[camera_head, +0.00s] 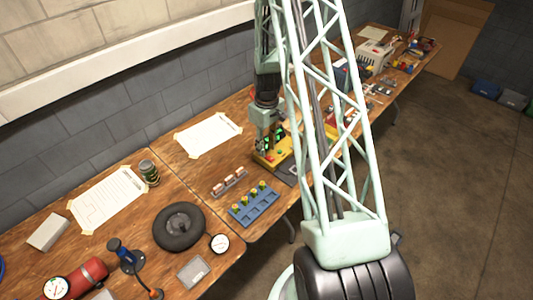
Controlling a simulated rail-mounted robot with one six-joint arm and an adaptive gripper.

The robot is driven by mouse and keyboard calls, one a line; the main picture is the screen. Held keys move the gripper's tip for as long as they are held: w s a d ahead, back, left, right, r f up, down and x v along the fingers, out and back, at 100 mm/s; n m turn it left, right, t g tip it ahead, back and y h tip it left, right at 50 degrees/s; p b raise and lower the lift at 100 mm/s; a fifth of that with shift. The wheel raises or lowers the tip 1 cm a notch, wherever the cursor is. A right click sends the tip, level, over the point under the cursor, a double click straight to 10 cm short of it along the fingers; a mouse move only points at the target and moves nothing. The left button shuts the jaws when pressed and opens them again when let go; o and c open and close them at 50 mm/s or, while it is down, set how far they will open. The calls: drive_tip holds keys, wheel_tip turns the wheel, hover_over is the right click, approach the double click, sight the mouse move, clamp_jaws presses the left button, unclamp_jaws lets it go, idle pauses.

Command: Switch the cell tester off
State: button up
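A yellow device with green spots, which looks like the cell tester (268,160), sits on the wooden bench near the middle of the view. A dark flat part lies at its right side, partly behind my arm's lattice. My gripper (270,142) hangs pointing down over the device, close to its top. The fingers are small and dark against it, so I cannot tell whether they touch it or are open or shut. The switch and its position cannot be made out.
A blue tray (247,212) with several yellow-topped cells and a small rack (229,183) stand left of the device. A paper sheet (208,135) lies behind. A black tyre (180,227), gauge (219,244) and can (149,172) are farther left. My arm hides bench parts to the right.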

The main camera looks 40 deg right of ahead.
sight(267, 156)
drive_tip(key=shift+f, duration=1.8)
drive_tip(key=shift+c, duration=0.2)
drive_tip(key=c, duration=0.8)
